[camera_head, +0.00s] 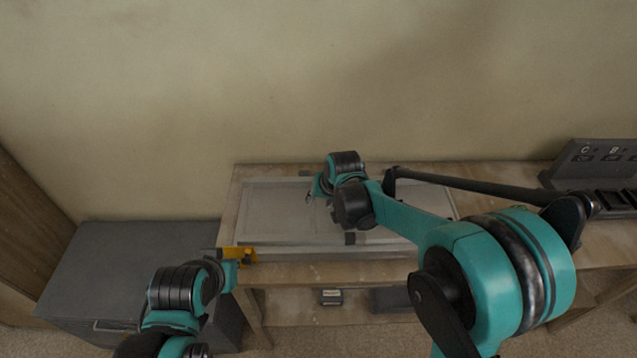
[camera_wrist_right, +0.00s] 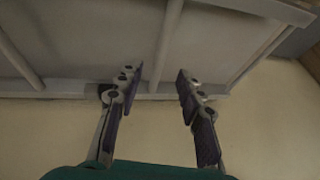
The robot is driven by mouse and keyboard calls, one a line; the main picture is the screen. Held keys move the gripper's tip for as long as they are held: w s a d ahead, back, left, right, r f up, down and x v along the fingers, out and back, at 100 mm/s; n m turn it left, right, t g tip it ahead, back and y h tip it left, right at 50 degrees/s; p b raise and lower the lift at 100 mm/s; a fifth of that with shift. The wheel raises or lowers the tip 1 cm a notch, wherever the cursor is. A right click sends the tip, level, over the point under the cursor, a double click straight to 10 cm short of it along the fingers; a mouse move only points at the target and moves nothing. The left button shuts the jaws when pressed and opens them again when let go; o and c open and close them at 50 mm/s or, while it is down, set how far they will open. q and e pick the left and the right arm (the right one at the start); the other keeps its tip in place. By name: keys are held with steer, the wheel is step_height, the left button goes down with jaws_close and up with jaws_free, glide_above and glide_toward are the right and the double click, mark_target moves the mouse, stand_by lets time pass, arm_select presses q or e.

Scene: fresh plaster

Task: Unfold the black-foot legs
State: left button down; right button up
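A pale grey framed panel (camera_head: 275,215) lies flat on the wooden table. My right gripper (camera_head: 313,190) is over its far middle part in the head view, small and partly hidden by its own wrist. In the right wrist view my right gripper (camera_wrist_right: 158,85) is open and empty, its two fingers apart. A thin bar (camera_wrist_right: 169,45) of the panel (camera_wrist_right: 100,45) shows between and beyond the fingertips.
The wooden table (camera_head: 290,271) stands against a plain wall. A dark grey rack marked with letters (camera_head: 600,158) is at the right back. A grey cabinet (camera_head: 110,255) stands left of the table. A small dark box (camera_head: 331,296) sits on the shelf below.

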mark_target(314, 208)
steer(key=b+x, duration=0.1)
steer(key=x, duration=0.7)
steer(key=shift+w+b, duration=0.25)
steer(key=shift+b, duration=0.05)
steer(key=shift+a, duration=0.1)
jaws_close()
